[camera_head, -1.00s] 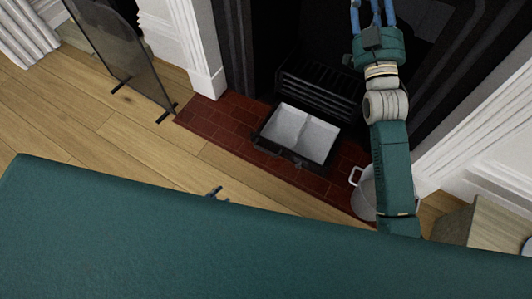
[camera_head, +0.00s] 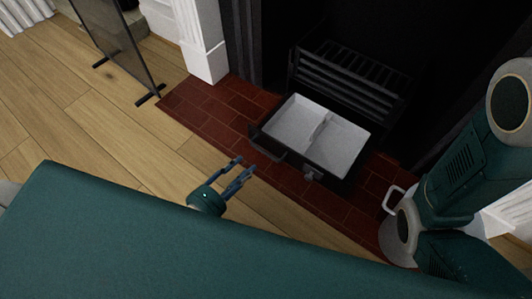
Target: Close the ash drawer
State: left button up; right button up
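The ash drawer (camera_head: 346,134) stands pulled out below the fire grate (camera_head: 350,78), over the red brick hearth. It is black outside, with a pale grey, empty-looking inside split by a low divider. Dark metal fittings show on its front edge. My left gripper (camera_head: 246,171) is open and empty. Its two blue-grey fingers point toward the drawer front from the lower left, apart from it. My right arm (camera_head: 455,180) comes in at the right edge, beside the drawer. My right gripper is not in view.
A dark fire screen (camera_head: 118,45) stands at the upper left. The wooden floor (camera_head: 115,130) left of the hearth (camera_head: 203,108) is clear.

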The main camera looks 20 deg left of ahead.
aim_at(262, 151)
pick_arm(q)
jog(key=b+x, duration=0.5)
jog(key=x, duration=0.5)
jog(key=shift+b, duration=0.3)
jog(key=shift+w+d, duration=0.15)
jog(key=shift+w, duration=0.3)
grip_shut()
